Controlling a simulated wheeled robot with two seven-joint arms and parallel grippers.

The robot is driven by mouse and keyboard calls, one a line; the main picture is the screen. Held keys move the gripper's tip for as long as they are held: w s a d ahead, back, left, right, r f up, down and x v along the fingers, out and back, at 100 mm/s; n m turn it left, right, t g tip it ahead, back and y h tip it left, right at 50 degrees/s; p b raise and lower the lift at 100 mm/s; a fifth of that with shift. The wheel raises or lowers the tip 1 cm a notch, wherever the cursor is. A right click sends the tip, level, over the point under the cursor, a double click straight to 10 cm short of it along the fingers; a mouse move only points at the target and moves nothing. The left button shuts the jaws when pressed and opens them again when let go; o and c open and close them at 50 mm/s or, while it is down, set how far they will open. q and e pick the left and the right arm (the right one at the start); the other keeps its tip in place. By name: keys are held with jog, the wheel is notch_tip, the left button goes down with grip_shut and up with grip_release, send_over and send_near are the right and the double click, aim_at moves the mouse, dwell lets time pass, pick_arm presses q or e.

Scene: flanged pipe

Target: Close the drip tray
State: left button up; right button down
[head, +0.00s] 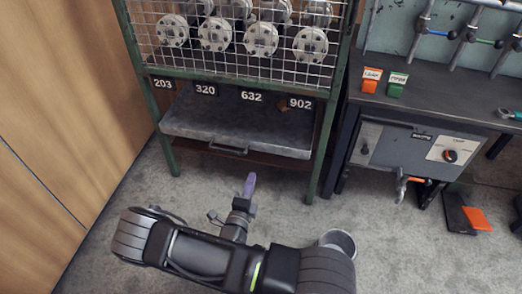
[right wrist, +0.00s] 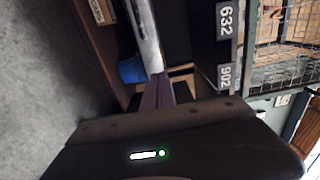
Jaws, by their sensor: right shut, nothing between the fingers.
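The drip tray (head: 236,121) is a shallow grey metal tray low in the green rack, under the number labels. Its front edge sticks out a little past the rack's front, and a handle (head: 228,149) hangs from that edge. My right gripper (head: 249,184), with purple fingers, is shut and empty, low in front of the tray and right of the handle, apart from it in the head view. In the right wrist view the shut fingers (right wrist: 158,92) point toward the tray's pale edge (right wrist: 146,38); whether they touch it I cannot tell. My left gripper is not in view.
The green rack (head: 324,140) holds several flanged pipes behind wire mesh. A brown lower shelf (head: 265,160) lies under the tray. A dark workbench (head: 440,105) with a grey cabinet stands at right, a wood panel (head: 60,100) at left. The floor in front is mostly clear.

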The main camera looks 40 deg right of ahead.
aim_at(263, 144)
jog(key=shift+w+d, duration=0.1)
jog(key=b+x, duration=0.4)
jog(key=x, duration=0.9)
jog(key=shift+d+f, duration=0.15)
jog(key=shift+d, duration=0.05)
jog(key=shift+w+d, duration=0.15)
jog(key=shift+w+d, duration=0.2)
jog(key=shift+d, duration=0.1)
jog(key=x, duration=0.5)
jog(key=shift+w+d, duration=0.25)
jog(key=shift+d, duration=0.1)
jog(key=shift+w+d+r, duration=0.1)
jog(key=shift+w+r, duration=0.05)
jog(key=shift+r, duration=0.2)
